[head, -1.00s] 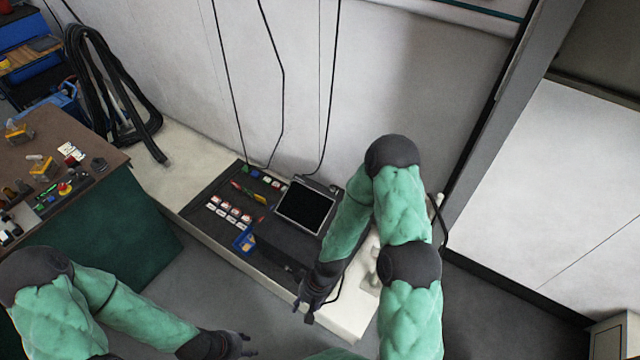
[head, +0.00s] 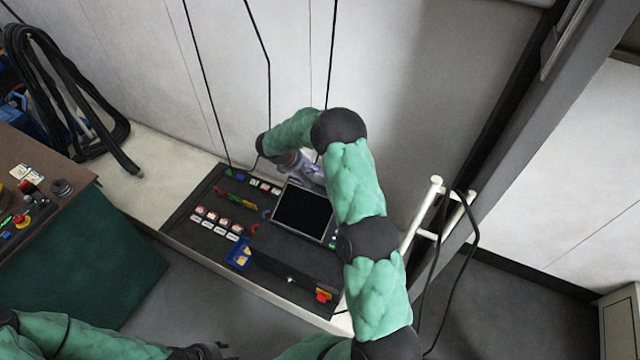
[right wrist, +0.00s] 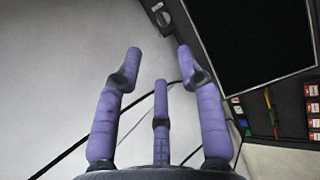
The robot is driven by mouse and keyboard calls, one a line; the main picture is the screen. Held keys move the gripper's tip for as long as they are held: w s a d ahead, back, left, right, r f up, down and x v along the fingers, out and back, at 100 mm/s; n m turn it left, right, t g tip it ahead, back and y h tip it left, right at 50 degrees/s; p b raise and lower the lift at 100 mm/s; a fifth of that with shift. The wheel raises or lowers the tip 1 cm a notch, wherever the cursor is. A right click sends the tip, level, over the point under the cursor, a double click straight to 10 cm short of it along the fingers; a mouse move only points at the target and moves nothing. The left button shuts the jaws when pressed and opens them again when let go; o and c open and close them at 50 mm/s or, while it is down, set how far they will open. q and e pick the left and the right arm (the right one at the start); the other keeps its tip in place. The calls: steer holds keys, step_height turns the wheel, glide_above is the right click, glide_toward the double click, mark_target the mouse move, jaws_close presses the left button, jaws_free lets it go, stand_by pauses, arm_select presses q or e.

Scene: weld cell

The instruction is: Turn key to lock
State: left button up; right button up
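I cannot make out a key with certainty. A small dark piece with a pale ring (right wrist: 160,12) shows just beyond my fingertips in the right wrist view, beside the black screen (right wrist: 248,40); it may be the key or its switch. My right gripper (head: 308,168) is above the back edge of the screen (head: 303,208) in the head view, partly hidden by my own arm. In the right wrist view its purple fingers (right wrist: 155,70) are spread apart with nothing between them. My left gripper (head: 205,352) is at the bottom edge of the head view, cut off and dark.
The dark panel (head: 190,215) bears red-and-white tags (head: 217,221), a blue box (head: 239,254) and a red-orange item (head: 323,295). Black cables (head: 258,70) hang behind it. A white rail (head: 428,215) stands right. A brown table (head: 40,165) is at left.

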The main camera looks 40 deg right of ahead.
steer(key=x, duration=0.3)
steer(key=b+x, duration=0.1)
steer(key=x, duration=0.2)
steer(key=b+x, duration=0.1)
steer(key=x, duration=0.2)
steer(key=shift+s+f, duration=0.15)
steer(key=shift+s, duration=0.15)
steer(key=shift+d+f+b, duration=0.4)
steer(key=shift+d+f, duration=0.05)
steer(key=shift+f, duration=0.1)
jaws_close()
